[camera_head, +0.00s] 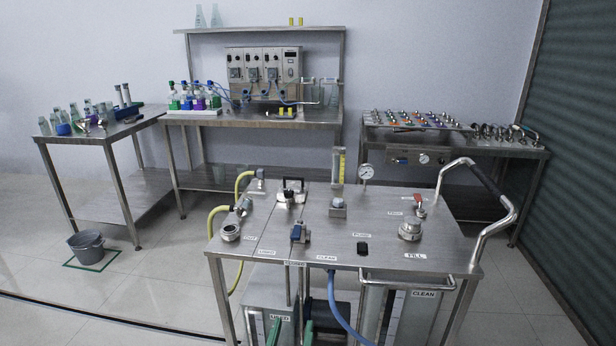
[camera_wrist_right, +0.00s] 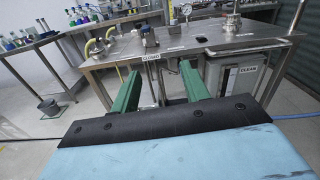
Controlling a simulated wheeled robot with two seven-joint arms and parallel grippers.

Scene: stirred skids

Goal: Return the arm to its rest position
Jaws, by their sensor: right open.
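My right gripper (camera_head: 291,329) shows only as two green fingertips at the bottom edge of the head view, in front of the near side of the steel skid table (camera_head: 300,230). In the right wrist view, the gripper (camera_wrist_right: 160,74) has its two green fingers spread apart with nothing between them. The fingers point toward the skid's front edge, and I cannot tell the exact gap to it. The rest of the right arm is hidden below the head view. My left gripper is in neither view.
The skid carries valves, a pressure gauge (camera_head: 366,173) and a bent handrail (camera_head: 488,200). A blue hose (camera_head: 338,305) and a tank labelled CLEAN (camera_head: 418,315) sit below its top. Side benches stand behind. A grey bucket (camera_head: 87,246) is on the left floor.

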